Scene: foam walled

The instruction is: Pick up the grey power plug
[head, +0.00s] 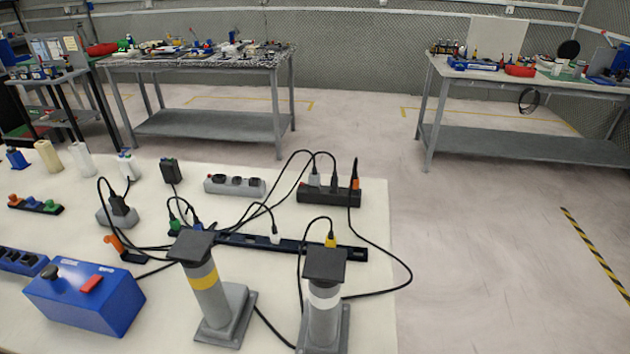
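Several plugs with black cables are on the white table (372,200). A light grey plug (315,179) stands upright in the black power strip (342,195) at the back right of the table; it best fits the grey power plug. A black plug (118,205) sits in a small grey socket box at the left. A whitish plug (275,237) and a yellow plug (330,240) stand at the long black strip (236,240) in the middle. Neither of my grippers is in view.
Two grey posts, one yellow-banded (203,283) and one white-banded (323,294), stand at the front, with black square tops. A blue box (84,296) with a red switch is at front left. A grey socket strip (220,186) lies behind. Loose cables cross the middle.

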